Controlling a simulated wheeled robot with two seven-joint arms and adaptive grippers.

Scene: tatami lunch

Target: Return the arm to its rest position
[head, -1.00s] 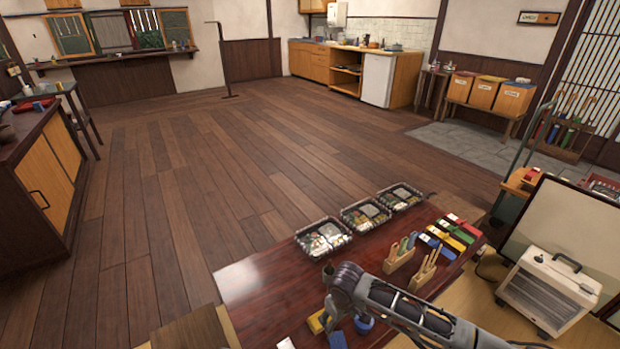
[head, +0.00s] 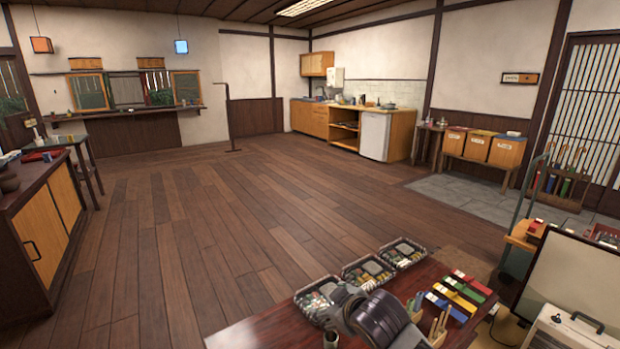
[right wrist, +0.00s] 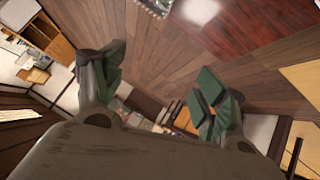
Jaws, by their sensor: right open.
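My right gripper (right wrist: 157,92) shows in the right wrist view with its two green-padded fingers spread wide. Nothing is held between them. Behind the fingers are the plank floor and furniture, seen at a tilt. In the head view my right arm (head: 380,318) is folded up close to the camera at the bottom, over the dark red table (head: 262,333). Its fingers cannot be made out there. My left gripper and arm are in neither view.
The plank floor (head: 215,230) beyond is clear.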

